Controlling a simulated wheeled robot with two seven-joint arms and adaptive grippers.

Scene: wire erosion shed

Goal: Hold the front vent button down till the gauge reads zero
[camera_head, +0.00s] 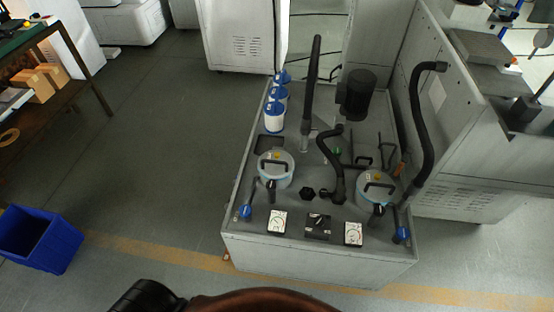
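A grey filter unit (330,262) stands in the middle of the camera_head view. Two pale blue round vessels sit on it, a left one (276,177) and a right one (371,199). Each has a black handle and a small yellow spot on its lid, the left spot (277,154) and the right spot (377,176). I cannot tell whether these are vent buttons. Two white gauges, left (278,222) and right (353,234), lie at the front edge; their readings are too small to tell. Neither gripper shows.
A black switch panel (318,226) lies between the gauges. Black hoses (425,130) and a dark motor (358,95) rise from the unit. White-and-blue canisters (274,117) stand at its back left. A blue bin (38,239) is at left. The floor between is clear.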

